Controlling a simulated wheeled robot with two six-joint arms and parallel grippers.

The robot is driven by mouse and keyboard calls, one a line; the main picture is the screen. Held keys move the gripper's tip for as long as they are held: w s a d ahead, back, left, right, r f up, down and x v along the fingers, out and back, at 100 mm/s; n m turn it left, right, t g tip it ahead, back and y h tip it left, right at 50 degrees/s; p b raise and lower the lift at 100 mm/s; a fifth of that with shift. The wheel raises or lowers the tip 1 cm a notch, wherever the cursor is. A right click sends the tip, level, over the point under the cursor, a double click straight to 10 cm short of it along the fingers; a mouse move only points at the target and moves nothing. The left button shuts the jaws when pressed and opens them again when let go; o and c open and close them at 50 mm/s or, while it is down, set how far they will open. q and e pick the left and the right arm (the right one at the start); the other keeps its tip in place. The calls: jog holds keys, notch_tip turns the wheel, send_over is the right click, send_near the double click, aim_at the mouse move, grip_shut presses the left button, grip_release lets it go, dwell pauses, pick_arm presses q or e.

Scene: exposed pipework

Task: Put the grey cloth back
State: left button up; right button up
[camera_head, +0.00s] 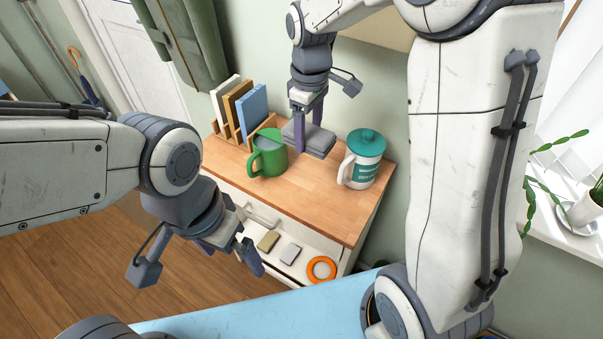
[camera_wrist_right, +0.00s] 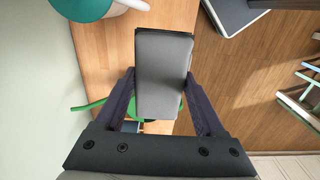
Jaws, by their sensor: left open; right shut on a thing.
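The grey cloth (camera_head: 312,146) is a folded flat stack at the back of the wooden top, behind the green mug (camera_head: 268,155). My right gripper (camera_head: 308,140) reaches down from above and is shut on the cloth. In the right wrist view the cloth (camera_wrist_right: 163,70) sits between the two fingers and hides part of the green mug. I cannot tell whether the cloth touches the wooden top. My left gripper (camera_head: 247,256) is open and empty, low in front of the cabinet.
A white canister with a teal lid (camera_head: 361,160) stands right of the cloth. A rack of books (camera_head: 240,110) stands left. The wooden top (camera_head: 310,195) is clear in front. Below, an open drawer holds a sponge (camera_head: 268,241), a grey block (camera_head: 291,253) and an orange ring (camera_head: 321,269).

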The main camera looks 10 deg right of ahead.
send_over(306, 191)
notch_tip(306, 191, down, 13)
jog(key=shift+r+p, duration=0.1)
jog(key=shift+p, duration=0.3)
notch_tip(306, 191, down, 4)
jog(key=shift+f, duration=0.25)
jog(key=shift+f, duration=0.15)
jog(key=o, duration=1.3)
